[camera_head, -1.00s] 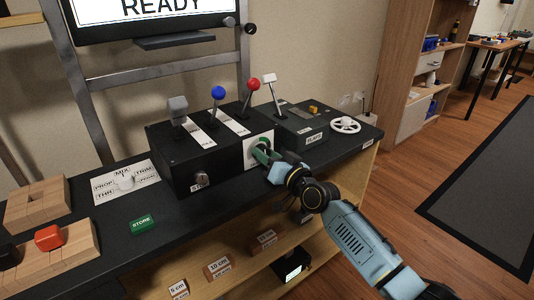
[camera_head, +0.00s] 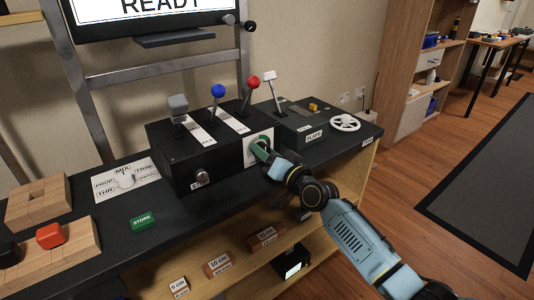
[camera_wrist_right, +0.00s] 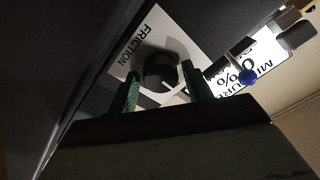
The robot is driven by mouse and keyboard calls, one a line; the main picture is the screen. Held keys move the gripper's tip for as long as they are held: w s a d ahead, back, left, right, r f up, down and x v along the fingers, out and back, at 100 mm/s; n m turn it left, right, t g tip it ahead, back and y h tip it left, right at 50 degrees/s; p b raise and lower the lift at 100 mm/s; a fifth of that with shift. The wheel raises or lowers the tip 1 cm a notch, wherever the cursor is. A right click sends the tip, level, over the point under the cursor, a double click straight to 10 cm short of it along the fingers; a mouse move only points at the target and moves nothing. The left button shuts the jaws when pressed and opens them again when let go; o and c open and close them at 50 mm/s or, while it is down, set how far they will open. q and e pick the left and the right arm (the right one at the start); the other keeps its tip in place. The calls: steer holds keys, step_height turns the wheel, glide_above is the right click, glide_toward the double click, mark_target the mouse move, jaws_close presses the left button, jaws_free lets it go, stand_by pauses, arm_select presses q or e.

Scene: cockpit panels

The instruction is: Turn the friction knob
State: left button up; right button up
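The friction knob (camera_wrist_right: 158,68) is a dark round knob on a white plate (camera_wrist_right: 148,35) lettered FRICTION, seen in the right wrist view. My right gripper (camera_wrist_right: 162,76) has its two green fingers on either side of the knob, with narrow gaps seeming to show, so it looks open around it. In the head view the right gripper (camera_head: 262,146) is at the white plate on the front of the black lever box (camera_head: 218,165); its fingers largely hide the knob there. My left gripper is not in view.
The flaps box (camera_head: 300,120) and a white wheel (camera_head: 345,123) stand right. A green STORE block (camera_head: 143,222) lies on the desk.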

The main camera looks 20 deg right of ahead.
steer(key=shift+o, duration=0.7)
steer(key=shift+s, duration=0.2)
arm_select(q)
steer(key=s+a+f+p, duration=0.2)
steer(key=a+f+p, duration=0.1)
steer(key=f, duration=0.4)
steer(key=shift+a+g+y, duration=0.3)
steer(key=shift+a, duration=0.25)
arm_select(e)
steer(key=v, duration=1.3)
steer(key=shift+d, duration=0.1)
